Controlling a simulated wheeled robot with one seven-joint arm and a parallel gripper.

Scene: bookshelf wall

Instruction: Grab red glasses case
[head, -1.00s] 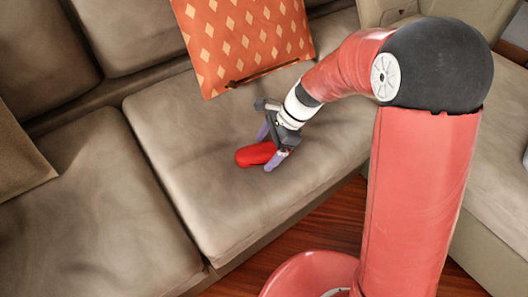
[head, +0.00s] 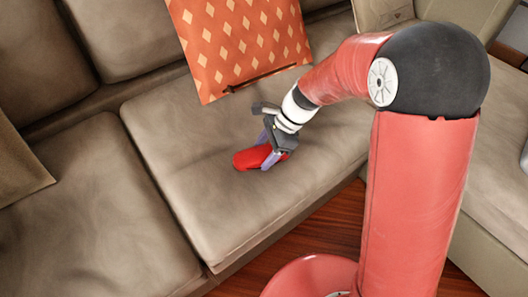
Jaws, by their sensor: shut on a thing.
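The red glasses case (head: 247,158) is a small rounded red object at the middle seat cushion of the sofa in the head view. My gripper (head: 267,156) is shut on the case, with its purple fingers on either side of it near the case's right part. The gripper body hides some of the case. I cannot tell whether the case touches the cushion or is just above it.
The brown sofa (head: 95,215) fills the left and middle. An orange pillow (head: 245,45) with pale diamonds leans on the backrest behind my gripper. Wooden floor (head: 320,225) lies in front of the sofa. The left seat is clear.

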